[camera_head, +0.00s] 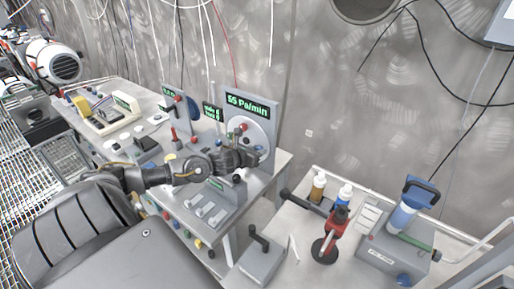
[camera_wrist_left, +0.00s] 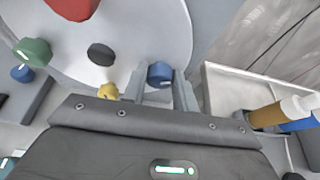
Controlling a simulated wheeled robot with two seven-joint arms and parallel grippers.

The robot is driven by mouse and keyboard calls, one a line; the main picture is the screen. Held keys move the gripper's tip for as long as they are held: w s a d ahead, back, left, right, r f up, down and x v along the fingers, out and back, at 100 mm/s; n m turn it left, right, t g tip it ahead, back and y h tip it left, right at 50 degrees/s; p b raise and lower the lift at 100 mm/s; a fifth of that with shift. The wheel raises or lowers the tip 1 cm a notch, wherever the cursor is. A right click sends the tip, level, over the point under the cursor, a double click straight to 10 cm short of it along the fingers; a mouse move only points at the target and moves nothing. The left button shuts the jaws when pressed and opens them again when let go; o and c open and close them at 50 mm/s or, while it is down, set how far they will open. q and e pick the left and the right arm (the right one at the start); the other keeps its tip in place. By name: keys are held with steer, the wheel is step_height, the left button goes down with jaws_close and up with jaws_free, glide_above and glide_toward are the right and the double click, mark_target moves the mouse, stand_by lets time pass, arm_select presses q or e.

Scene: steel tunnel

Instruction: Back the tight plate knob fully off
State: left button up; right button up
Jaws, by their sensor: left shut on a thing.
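A white round plate (camera_head: 257,128) stands upright on a grey panel with a green-lit display (camera_head: 247,105) reading "55 Pa/min". In the left wrist view the plate (camera_wrist_left: 140,35) carries a red knob (camera_wrist_left: 73,8), a green knob (camera_wrist_left: 34,52), a yellow knob (camera_wrist_left: 108,91), a blue knob (camera_wrist_left: 160,74) and a dark centre (camera_wrist_left: 101,54). My left gripper (camera_head: 252,155) is at the plate's lower edge. Its fingers (camera_wrist_left: 163,82) are shut on the blue knob, one on each side. In the head view the gripper hides the lower knobs; the red knob (camera_head: 243,127) shows. My right gripper is out of view.
A bench (camera_head: 285,160) with switches and levers lies under my left arm. To the right, a second table (camera_head: 300,185) holds bottles (camera_head: 318,187), a red and black tool (camera_head: 331,240) and a grey box with a blue-handled cylinder (camera_head: 408,210). Cables hang on the wall behind.

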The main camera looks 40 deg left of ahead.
arm_select(q)
steer(key=shift+a+n+t+h+b, duration=0.2)
steer(key=shift+n+t+h+b, duration=0.35)
steer(key=shift+n+h, duration=1)
steer(key=shift+a+n+t+h+b, duration=0.3)
steer(key=shift+n+h+b, duration=0.45)
steer(key=shift+n, duration=1.6)
steer(key=shift+d, duration=0.1)
steer(key=o, duration=1)
steer(key=shift+f, duration=0.1)
steer(key=shift+c, duration=0.2)
steer(key=shift+s, duration=0.1)
